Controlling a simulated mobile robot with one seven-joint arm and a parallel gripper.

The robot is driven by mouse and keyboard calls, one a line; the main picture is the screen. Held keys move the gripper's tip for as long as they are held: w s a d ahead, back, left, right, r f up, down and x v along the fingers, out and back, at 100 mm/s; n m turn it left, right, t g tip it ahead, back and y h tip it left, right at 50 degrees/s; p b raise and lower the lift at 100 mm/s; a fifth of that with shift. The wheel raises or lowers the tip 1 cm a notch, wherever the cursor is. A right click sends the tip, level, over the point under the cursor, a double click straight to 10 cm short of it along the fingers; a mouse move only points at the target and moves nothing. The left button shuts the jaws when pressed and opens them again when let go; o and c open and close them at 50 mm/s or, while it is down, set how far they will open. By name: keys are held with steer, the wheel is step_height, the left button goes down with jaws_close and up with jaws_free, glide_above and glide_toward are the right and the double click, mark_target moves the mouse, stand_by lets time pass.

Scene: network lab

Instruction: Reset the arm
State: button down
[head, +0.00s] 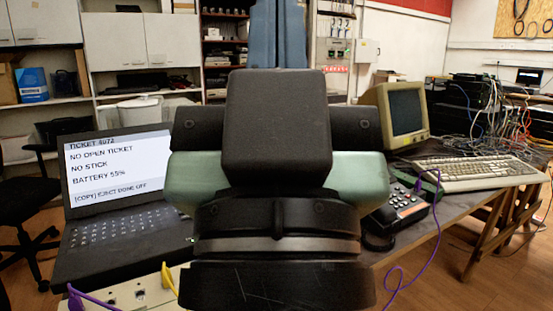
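My own arm, in black and pale green parts, fills the middle of the head view (278,130) and rises from the bottom edge. It is close to the camera and hides much of the table's centre. No fingertips show, so I cannot see my gripper or whether it holds anything.
An open laptop (118,170) stands left of my arm; its screen reads "NO STICK". A pale panel with yellow and purple cables (133,292) is at the lower left. A black phone (400,208), old monitor (405,112), keyboard (480,172) and tangled cables (500,105) are at right.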

step_height(320, 180, up, 35)
steer(key=p, duration=3.2)
steer(key=shift+p, duration=0.35)
